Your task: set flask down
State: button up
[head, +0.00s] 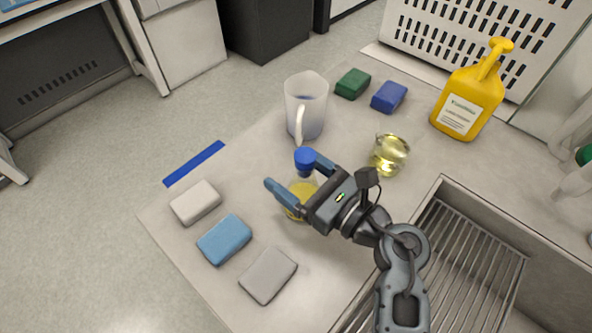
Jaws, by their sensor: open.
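A flask (297,207) with yellow liquid and a blue cap (305,157) stands upright on the grey bench top, partly hidden behind my gripper. My gripper (292,172) is open, with one blue finger on the near left side of the flask and the other on its far side by the cap. Whether a finger touches the flask cannot be told. A second glass vessel (390,153) with pale yellow liquid stands to the right, apart from my gripper.
A white jug (306,107) stands behind the flask. White (196,202), blue (224,239) and grey (268,275) blocks lie front left. A green block (353,83), a dark blue block (389,96) and a yellow bottle (468,103) stand behind. A ribbed sink (450,265) lies right.

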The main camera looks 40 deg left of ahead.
jog(key=shift+r, duration=0.1)
jog(key=shift+d, duration=0.15)
jog(key=d, duration=1.1)
jog(key=shift+d, duration=0.35)
jog(key=s+d+r+n+t+h, duration=0.2)
jog(key=s+d+n+t+h, duration=0.5)
jog(key=s+d, duration=0.5)
jog(key=s+d+r+n+t+h, duration=0.3)
jog(key=s+d+n+t+h, duration=0.4)
jog(key=d, duration=1.3)
jog(key=s+n+h, duration=0.4)
jog(key=s, duration=0.2)
jog(key=shift+t, duration=0.4)
